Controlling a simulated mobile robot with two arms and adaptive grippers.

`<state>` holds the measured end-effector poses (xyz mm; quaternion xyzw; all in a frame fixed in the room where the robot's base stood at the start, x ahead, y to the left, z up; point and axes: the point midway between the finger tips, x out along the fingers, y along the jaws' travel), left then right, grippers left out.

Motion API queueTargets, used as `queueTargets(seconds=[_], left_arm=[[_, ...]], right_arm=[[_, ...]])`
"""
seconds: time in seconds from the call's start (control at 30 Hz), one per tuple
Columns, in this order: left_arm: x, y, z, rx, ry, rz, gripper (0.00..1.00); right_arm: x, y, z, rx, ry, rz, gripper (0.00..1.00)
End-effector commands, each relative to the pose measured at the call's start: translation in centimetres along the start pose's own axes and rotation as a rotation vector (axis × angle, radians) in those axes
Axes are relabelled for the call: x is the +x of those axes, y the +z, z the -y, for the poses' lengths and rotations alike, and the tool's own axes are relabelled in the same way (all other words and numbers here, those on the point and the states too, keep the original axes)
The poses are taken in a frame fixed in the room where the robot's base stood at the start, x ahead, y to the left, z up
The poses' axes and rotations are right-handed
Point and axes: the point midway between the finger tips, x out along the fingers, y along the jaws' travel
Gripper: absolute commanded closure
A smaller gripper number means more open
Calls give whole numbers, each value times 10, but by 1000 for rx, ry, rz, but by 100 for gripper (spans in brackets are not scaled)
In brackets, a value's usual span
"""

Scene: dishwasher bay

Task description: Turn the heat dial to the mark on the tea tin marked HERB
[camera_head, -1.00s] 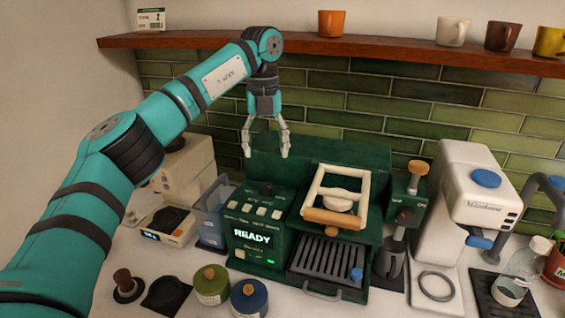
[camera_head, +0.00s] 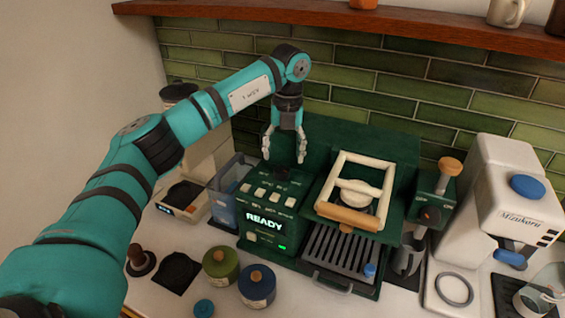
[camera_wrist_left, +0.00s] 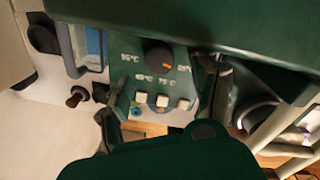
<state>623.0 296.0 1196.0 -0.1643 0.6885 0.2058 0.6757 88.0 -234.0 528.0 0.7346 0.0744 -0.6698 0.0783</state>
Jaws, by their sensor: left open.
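The heat dial (camera_wrist_left: 158,57) is a black round knob with an orange pointer mark, on the green machine's top panel. Temperature marks surround it; 95°C reads at its left in the wrist view. The pointer slants to the lower right there. The dial also shows in the head view (camera_head: 280,173). My left gripper (camera_head: 284,159) is open, pointing down above the dial, with nothing between its fingers. A green-lidded tea tin (camera_head: 221,267) and a blue tea tin (camera_head: 257,286) stand in front of the machine; their labels are too small to read. My right gripper is not in view.
A row of pale buttons (camera_wrist_left: 162,101) lies just in front of the dial. The green machine's display (camera_head: 264,222) reads READY. A cream frame (camera_head: 355,190) stands right of the dial, and a clear blue container (camera_head: 223,208) left. A white machine (camera_head: 500,200) stands farther right.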

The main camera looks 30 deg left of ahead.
Motion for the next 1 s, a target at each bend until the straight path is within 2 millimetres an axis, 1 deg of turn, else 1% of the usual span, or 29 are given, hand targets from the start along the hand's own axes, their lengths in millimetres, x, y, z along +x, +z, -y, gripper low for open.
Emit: queueTargets(seconds=[0.03,0.1,0.2,0.3,0.43,0.67,0.7,1.0], left_arm=[[8,0,-1,0,2,-3,38],[21,0,-1,0,2,-2,38],[35,0,-1,-1,1,-2,38],[46,0,0,0,1,-1,38],[53,0,0,0,1,0,38],[54,0,0,0,0,1,38],[54,0,0,0,0,1,39],[53,0,0,0,0,1,78]], right_arm=[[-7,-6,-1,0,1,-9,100],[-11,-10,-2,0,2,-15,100],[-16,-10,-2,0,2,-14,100],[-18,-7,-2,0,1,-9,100],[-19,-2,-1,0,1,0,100],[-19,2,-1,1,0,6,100],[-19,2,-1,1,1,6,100],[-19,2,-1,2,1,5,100]])
